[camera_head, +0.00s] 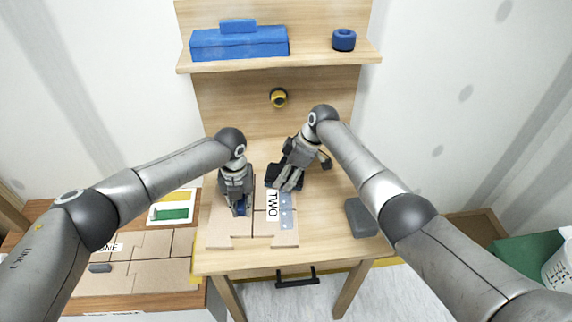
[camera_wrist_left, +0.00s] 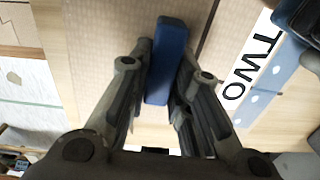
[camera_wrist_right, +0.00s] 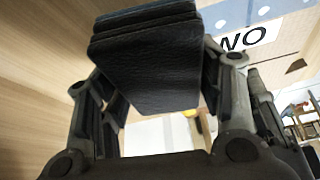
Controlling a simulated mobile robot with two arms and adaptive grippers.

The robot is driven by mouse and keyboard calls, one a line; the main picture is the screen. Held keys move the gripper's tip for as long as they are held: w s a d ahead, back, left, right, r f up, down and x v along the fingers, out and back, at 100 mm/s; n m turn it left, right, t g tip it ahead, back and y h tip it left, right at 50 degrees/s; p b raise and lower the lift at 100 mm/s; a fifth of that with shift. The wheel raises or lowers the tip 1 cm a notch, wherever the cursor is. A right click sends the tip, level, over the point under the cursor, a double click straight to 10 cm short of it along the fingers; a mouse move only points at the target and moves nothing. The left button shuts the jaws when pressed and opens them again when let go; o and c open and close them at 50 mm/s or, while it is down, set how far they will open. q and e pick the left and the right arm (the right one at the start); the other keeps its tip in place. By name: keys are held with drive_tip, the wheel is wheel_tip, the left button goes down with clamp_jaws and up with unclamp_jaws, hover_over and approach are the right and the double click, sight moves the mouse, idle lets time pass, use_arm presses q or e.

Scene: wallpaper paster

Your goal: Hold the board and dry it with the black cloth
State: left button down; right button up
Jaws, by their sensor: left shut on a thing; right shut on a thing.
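The board (camera_head: 222,228) lies flat on the wooden table, with a "TWO" label (camera_head: 273,206) and a light blue dotted strip (camera_head: 287,212) on it. My left gripper (camera_head: 240,208) is over the board's left part, shut on a blue block-like piece (camera_wrist_left: 168,62) that appears to be a handle on the board. My right gripper (camera_head: 284,184) is shut on the black cloth (camera_wrist_right: 150,62), a folded dark pad, at the far end of the dotted strip. The head view does not show clearly whether the cloth touches the strip.
A dark grey block (camera_head: 361,217) lies at the table's right. A side table at left holds another board (camera_head: 150,262) marked "ONE" and a card with yellow and green strips (camera_head: 172,208). A shelf (camera_head: 310,58) above carries a blue box and a blue roll.

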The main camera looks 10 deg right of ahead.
sight(283, 228)
drive_tip(key=shift+f, duration=0.8)
drive_tip(key=shift+s+f, duration=0.25)
drive_tip(key=shift+f, duration=0.1)
drive_tip(key=shift+s+a, duration=0.15)
drive_tip(key=shift+s, duration=1.05)
drive_tip(key=s, duration=0.8)
drive_tip(key=s+a, duration=0.1)
drive_tip(key=s, duration=0.3)
drive_tip(key=shift+s, duration=0.15)
drive_tip(key=w, duration=1)
drive_tip(key=w+d, duration=0.1)
drive_tip(key=w, duration=0.4)
drive_tip(key=shift+d+r, duration=0.1)
drive_tip(key=shift+w+r, duration=0.15)
wheel_tip(283, 228, up, 8)
drive_tip(key=shift+f, duration=0.1)
